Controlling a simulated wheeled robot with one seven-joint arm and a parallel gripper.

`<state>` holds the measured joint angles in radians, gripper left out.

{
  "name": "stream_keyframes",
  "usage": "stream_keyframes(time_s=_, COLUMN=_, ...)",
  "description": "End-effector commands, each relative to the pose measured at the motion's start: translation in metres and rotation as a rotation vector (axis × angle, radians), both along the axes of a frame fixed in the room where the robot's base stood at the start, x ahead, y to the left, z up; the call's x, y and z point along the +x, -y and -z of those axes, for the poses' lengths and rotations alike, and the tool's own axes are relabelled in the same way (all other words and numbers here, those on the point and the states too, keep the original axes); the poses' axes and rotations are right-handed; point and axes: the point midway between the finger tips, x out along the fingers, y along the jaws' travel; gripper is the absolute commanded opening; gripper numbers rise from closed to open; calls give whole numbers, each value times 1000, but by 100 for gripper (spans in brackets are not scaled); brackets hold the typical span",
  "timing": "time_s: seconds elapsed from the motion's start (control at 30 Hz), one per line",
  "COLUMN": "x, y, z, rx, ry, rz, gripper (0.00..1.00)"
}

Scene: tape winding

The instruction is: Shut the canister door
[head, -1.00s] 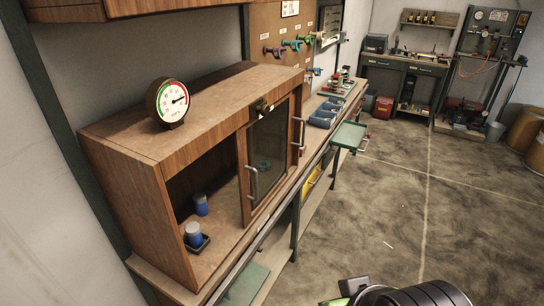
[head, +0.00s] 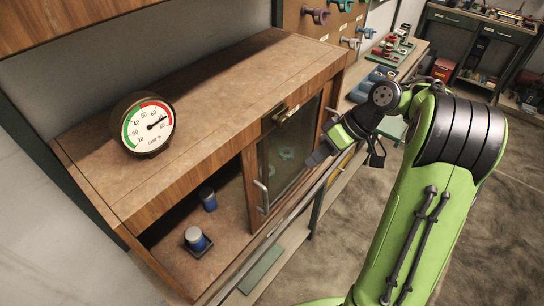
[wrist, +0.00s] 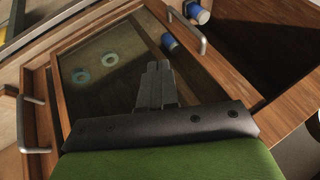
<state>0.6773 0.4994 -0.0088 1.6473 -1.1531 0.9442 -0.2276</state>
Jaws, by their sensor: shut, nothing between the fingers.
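The wooden cabinet (head: 225,125) has an open left compartment. The glazed door (head: 285,155) stands at the right part of the front, leaving the left opening uncovered. Its metal handle (head: 262,192) is at its left edge beside the opening; it also shows in the wrist view (wrist: 188,30). Two blue canisters with pale tops, one at the back (head: 208,199) and one in front (head: 195,239), stand inside. My gripper (head: 314,158) is shut and empty, in front of the glass. In the wrist view its fingers (wrist: 158,68) overlap the pane, apart from the handle.
A second metal handle (wrist: 33,125) is at the far side of the door front in the wrist view. A round gauge (head: 143,125) stands on the cabinet top. Blue bins (head: 372,83) sit on the bench beyond. Open floor lies to the right.

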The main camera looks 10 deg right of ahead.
Motion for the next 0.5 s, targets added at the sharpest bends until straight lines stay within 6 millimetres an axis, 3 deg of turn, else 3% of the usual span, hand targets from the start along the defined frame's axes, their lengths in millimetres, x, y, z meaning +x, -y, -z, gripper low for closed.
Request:
stream_keyframes(time_s=0.17, x=2, y=1, z=10, rx=23, ry=7, rz=-19, gripper=0)
stream_keyframes(time_s=0.5, x=11, y=-41, z=69, rx=22, ry=4, rz=-20, gripper=0)
